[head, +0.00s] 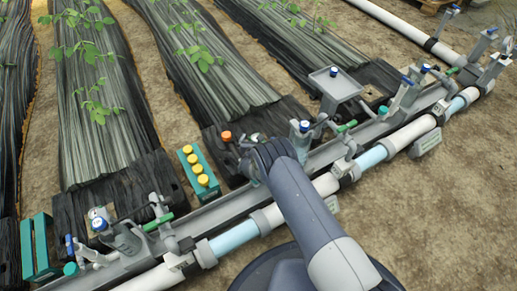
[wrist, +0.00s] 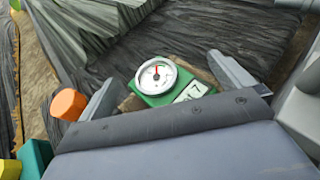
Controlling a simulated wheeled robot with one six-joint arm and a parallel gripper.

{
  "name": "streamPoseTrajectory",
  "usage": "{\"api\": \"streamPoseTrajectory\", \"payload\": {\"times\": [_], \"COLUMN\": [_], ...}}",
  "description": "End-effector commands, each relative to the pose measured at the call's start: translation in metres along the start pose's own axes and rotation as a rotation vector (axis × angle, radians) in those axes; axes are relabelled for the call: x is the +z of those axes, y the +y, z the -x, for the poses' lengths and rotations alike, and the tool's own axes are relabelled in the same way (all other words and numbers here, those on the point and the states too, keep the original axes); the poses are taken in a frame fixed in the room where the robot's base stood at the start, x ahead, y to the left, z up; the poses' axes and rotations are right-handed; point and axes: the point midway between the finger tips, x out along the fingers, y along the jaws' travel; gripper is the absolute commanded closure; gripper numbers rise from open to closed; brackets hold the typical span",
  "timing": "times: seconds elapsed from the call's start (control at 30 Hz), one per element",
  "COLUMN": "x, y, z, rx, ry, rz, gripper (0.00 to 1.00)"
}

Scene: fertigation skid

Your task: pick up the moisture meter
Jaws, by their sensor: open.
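The moisture meter (wrist: 150,98) is a green block with a round white dial, a red needle and a pale numbered label. In the wrist view it lies between and just beyond the two grey fingers of my gripper (wrist: 170,85), which is open. The near part of the meter is hidden behind the gripper's body. In the head view my gripper (head: 250,158) is at the pipe rail by the middle bed, and the meter is mostly hidden there. I cannot tell whether the fingers touch it.
An orange cap (wrist: 68,104) stands left of the left finger. A teal rack (head: 188,160) with several yellow caps is left of my arm. A grey tray on a post (head: 335,84) and valves along the pipe (head: 400,138) stand to the right. Bare soil (head: 450,210) is clear.

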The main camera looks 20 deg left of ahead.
Motion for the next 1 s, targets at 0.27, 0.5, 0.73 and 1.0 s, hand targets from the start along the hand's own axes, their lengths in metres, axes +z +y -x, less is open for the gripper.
{"api": "streamPoseTrajectory", "payload": {"times": [0.27, 0.5, 0.73, 1.0], "x": [0.0000, 0.0003, 0.0001, -0.0015], "y": [0.0004, 0.0003, 0.0003, 0.0000], "z": [-0.0136, -0.0132, -0.0131, -0.0129], "rx": [0.001, 0.001, 0.001, 0.001], "ry": [0.000, 0.000, 0.000, 0.003], "rz": [0.002, 0.001, 0.001, 0.002], "gripper": [0.00, 0.09, 0.28, 0.50]}}
